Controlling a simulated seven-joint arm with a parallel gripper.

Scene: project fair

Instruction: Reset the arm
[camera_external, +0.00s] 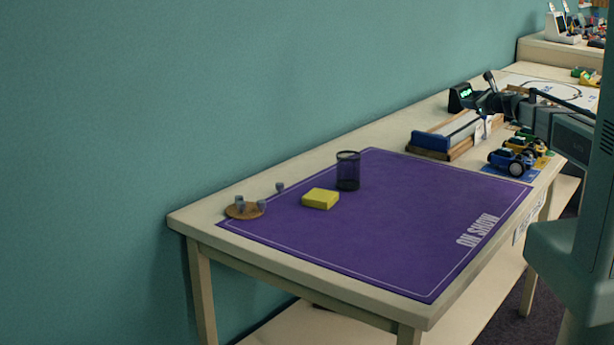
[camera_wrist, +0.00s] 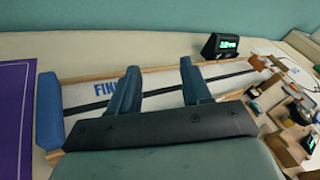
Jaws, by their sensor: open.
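My gripper (camera_wrist: 160,68) shows in the wrist view with its two blue-grey fingers wide apart and nothing between them. It hangs over a white track with a dark centre line, wooden sides and blue "FIN…" lettering. In the outside view, my arm reaches in from the right edge over the far part of the table, above the track (camera_external: 462,130). My gripper's fingertips are hard to make out there. I cannot tell how high the fingers are above the track.
A timer (camera_wrist: 220,46) stands behind the track. Toy cars (camera_external: 512,160) sit beside it. A teal wall runs behind.

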